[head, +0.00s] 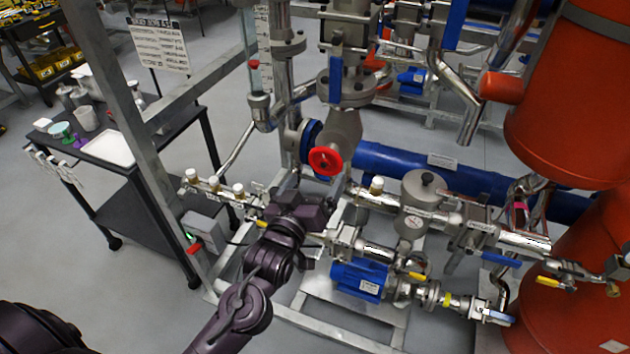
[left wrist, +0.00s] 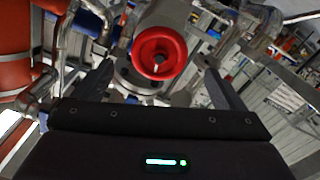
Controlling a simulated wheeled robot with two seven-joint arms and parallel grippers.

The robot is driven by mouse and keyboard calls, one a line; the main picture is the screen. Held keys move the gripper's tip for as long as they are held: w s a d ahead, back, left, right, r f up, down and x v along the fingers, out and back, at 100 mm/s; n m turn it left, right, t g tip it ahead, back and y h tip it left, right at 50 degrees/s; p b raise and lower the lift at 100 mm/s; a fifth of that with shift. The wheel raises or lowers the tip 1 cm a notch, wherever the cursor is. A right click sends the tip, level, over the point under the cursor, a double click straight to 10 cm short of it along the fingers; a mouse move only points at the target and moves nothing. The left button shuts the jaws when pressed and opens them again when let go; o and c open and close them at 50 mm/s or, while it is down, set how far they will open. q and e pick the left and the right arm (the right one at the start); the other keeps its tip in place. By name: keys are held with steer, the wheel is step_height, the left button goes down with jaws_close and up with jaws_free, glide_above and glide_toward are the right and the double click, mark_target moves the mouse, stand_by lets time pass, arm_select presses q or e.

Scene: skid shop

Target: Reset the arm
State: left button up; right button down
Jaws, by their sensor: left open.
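My left arm (head: 245,305) reaches up from the bottom of the head view into the pipe skid. My left gripper (head: 307,208) is just below a red handwheel (head: 325,161) on a grey valve. In the left wrist view, the two fingers of the left gripper (left wrist: 158,68) are spread wide, with nothing held between them. The red handwheel (left wrist: 143,42) shows beyond and between the fingertips, apparently apart from them. My right gripper is not in view.
Pipes, a blue pump motor (head: 358,281) and a round gauge (head: 415,222) crowd the skid around the gripper. Large orange tanks (head: 575,95) stand at the right. A black cart (head: 165,135) with cups and a white tray (head: 110,149) stands at the left. Grey floor is open beyond it.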

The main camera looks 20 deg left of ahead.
arm_select(q)
steer(key=s+a+f+m+g, duration=0.1)
steer(key=s+f+g, duration=0.2)
steer(key=f, duration=0.9)
steer(key=s+f+m+g, duration=0.1)
steer(key=s+f+g, duration=0.1)
steer(key=f, duration=1)
steer(key=s+a+f+m+g, duration=0.1)
steer(key=s+f+m+g, duration=0.15)
steer(key=f, duration=1.05)
steer(key=s+a+f+g, duration=0.1)
steer(key=s+f+g, duration=0.4)
steer(key=s+f, duration=0.85)
steer(key=s+a+f+m+g, duration=0.1)
steer(key=s+f, duration=0.4)
steer(key=s, duration=0.5)
steer(key=s+a+f+m+g, duration=0.1)
steer(key=s+f+g, duration=0.2)
steer(key=s, duration=0.8)
steer(key=shift+a+f+y, duration=0.15)
steer(key=shift+f+y, duration=0.15)
steer(key=shift+f, duration=0.6)
steer(key=shift+w+g, duration=0.1)
steer(key=shift+g, duration=0.15)
